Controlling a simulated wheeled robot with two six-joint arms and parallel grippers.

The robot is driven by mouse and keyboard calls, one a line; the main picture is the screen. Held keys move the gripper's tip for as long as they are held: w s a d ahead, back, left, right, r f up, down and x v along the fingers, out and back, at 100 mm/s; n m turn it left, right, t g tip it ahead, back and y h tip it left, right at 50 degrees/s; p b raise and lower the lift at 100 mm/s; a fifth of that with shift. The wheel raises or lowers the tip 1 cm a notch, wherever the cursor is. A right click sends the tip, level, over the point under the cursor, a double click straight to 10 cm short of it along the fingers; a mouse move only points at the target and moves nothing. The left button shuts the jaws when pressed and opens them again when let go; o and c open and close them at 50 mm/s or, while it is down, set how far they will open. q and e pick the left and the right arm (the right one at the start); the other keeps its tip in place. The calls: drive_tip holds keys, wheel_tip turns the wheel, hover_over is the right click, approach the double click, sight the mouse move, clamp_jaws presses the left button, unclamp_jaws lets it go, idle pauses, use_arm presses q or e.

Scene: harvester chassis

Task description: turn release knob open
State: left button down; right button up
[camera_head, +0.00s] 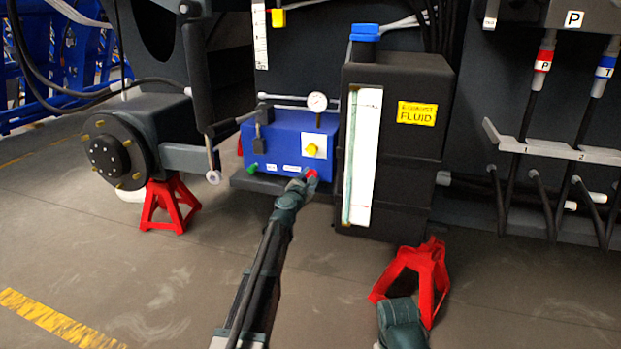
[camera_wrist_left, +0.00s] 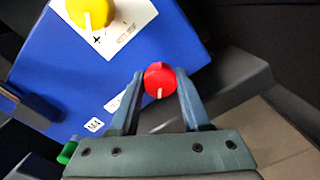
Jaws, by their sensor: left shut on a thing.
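The red release knob (camera_head: 311,174) is on the lower right front of the blue box (camera_head: 280,136). My left gripper (camera_head: 305,177) reaches up to it from below and is shut on it. In the left wrist view the red knob (camera_wrist_left: 159,79) sits between the two fingertips of my left gripper (camera_wrist_left: 157,84). A white mark shows on the lower part of its face. My right arm shows only in part at the bottom of the head view, and its gripper fingers are not visible.
A yellow knob (camera_head: 312,150) on a white plate and a green knob (camera_head: 252,168) are on the same box. A black fluid tank (camera_head: 408,160) stands close on the right. Red jack stands (camera_head: 170,205) are on the floor. Open floor lies in front.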

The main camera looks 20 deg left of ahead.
use_arm(q)
drive_tip(key=n, duration=0.4)
drive_tip(key=shift+s, duration=0.1)
drive_tip(key=shift+n, duration=2.1)
drive_tip(key=shift+d, duration=0.1)
drive_tip(key=shift+c, duration=1.9)
unclamp_jaws()
drive_tip(key=shift+s, duration=0.1)
drive_tip(key=s, duration=1.3)
drive_tip(key=shift+s+a, duration=0.25)
drive_tip(key=shift+a, duration=0.2)
